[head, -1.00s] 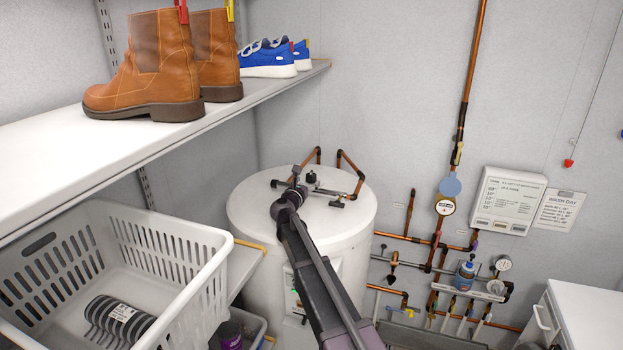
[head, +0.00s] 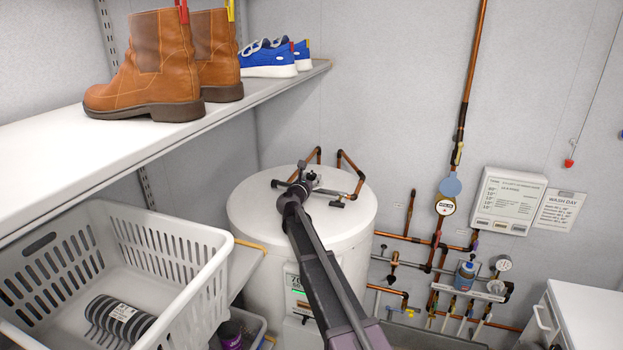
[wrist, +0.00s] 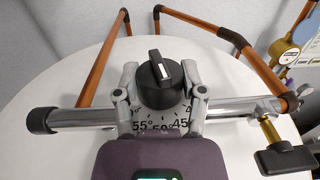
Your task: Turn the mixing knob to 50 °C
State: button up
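The mixing knob (wrist: 160,84) is black with a raised grip and a white mark, on a chrome valve bar atop the white boiler. In the wrist view its dial (wrist: 160,124) shows 55, 50 and 45 on the side nearest my gripper. The white mark points toward that side, near 50; the exact reading is not clear. My gripper (wrist: 164,88) is open, with one finger on each side of the knob. The left finger is close to the knob and a small gap shows at the right finger. In the head view my gripper (head: 302,187) covers part of the valve.
Copper pipes (wrist: 104,58) rise behind the bar, and a brass valve with a black handle (wrist: 284,157) hangs at its right. A shelf (head: 230,95) with boots and shoes juts out at the upper left. A white basket (head: 190,250) stands below it.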

jog(key=shift+w+a+m+g+h, duration=0.15)
jog(key=shift+m+g+h, duration=0.2)
jog(key=shift+h, duration=0.25)
jog(key=shift+c, duration=0.2)
jog(key=shift+m+h, duration=0.25)
jog(key=shift+h, duration=0.05)
jog(key=shift+m+g+h, duration=0.55)
jog(key=shift+m+h, duration=0.05)
jog(key=shift+h, duration=0.2)
jog(key=o, duration=1.2)
jog(key=shift+c, duration=0.2)
jog(key=v, duration=1.2)
